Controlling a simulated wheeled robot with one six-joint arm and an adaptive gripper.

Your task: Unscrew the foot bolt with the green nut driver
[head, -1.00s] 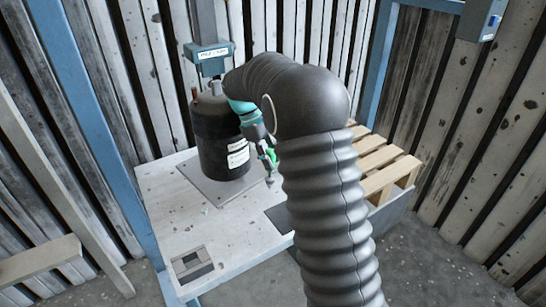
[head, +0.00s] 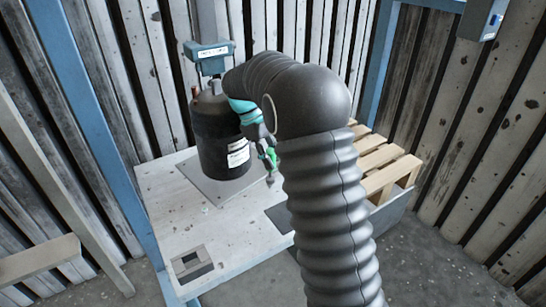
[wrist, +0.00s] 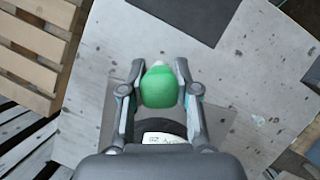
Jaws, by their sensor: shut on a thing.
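My gripper (wrist: 158,90) is shut on the green nut driver (wrist: 160,88). In the wrist view the driver's rounded green handle sits between both fingers. In the head view the green driver (head: 270,157) shows just left of my arm, with its tip (head: 270,180) pointing down above the table, right of the black cylindrical housing (head: 222,140). The housing stands upright on a grey base plate (head: 215,191) and has white labels on its side. I cannot make out the foot bolt, and whether the driver's tip touches anything is unclear.
The white, worn table (head: 190,225) has a dark mat (head: 281,217) partly behind my arm. A grey slotted block (head: 192,264) lies at the front left corner. A slatted wooden pallet (head: 385,165) is at the right. A blue post (head: 95,125) stands at the left.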

